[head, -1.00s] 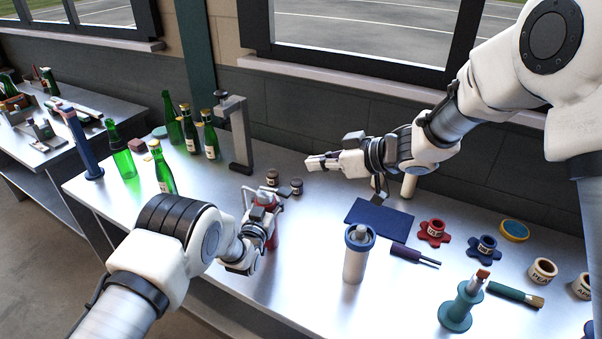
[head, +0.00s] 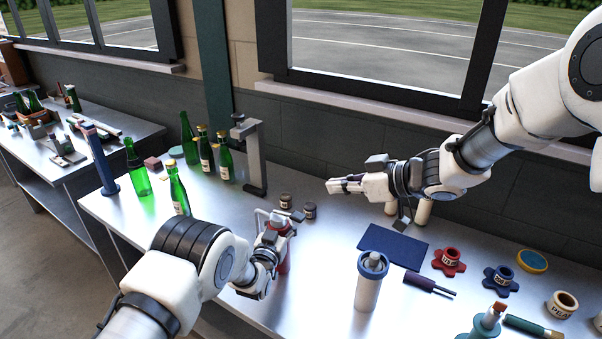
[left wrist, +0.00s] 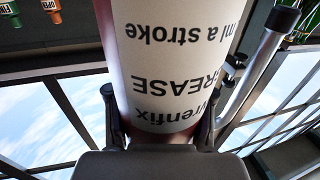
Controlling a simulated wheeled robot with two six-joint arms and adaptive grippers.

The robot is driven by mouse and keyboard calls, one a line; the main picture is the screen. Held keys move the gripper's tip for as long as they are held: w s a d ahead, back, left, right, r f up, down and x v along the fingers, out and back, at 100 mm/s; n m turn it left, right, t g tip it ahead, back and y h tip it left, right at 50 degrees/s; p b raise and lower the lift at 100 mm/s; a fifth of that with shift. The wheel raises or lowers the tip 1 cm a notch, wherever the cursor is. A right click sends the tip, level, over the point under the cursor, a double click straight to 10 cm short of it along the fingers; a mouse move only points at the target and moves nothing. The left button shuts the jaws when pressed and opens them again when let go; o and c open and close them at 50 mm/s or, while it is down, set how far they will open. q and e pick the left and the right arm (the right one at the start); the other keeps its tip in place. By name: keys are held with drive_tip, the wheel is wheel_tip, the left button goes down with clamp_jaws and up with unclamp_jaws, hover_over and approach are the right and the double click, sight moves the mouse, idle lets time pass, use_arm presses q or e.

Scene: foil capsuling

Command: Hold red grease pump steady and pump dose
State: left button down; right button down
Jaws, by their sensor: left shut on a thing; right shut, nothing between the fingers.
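The red grease pump (head: 284,252) stands on the steel bench in the head view, partly hidden behind my left gripper (head: 272,240). A grey lever or spout shows at its top. In the left wrist view the pump's white label (left wrist: 175,60) fills the middle, with upside-down lettering including "GREASE" and "ml a stroke". The left gripper's fingers (left wrist: 158,118) are shut on the pump's body, one on each side. My right gripper (head: 345,186) is shut and empty, held above the bench to the right of the pump and apart from it.
A grey clamp stand (head: 255,160) and green bottles (head: 178,190) are at the left. A white canister with a blue top (head: 368,287), a blue mat (head: 393,246) and a purple tool (head: 428,284) lie to the right.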

idle(0.6)
drive_tip(key=g+h, duration=0.1)
drive_tip(key=w+a+r+g+h, duration=0.1)
drive_tip(key=h, duration=0.1)
drive_tip(key=shift+r, duration=0.15)
idle(0.4)
hover_over(295, 213)
drive_tip(key=s+d, duration=0.1)
drive_tip(key=d, duration=0.1)
drive_tip(key=f, duration=0.7)
drive_tip(key=shift+s+f, duration=0.2)
drive_tip(key=shift+f, duration=0.2)
wheel_tip(295, 213, down, 2)
drive_tip(key=shift+f, duration=0.7)
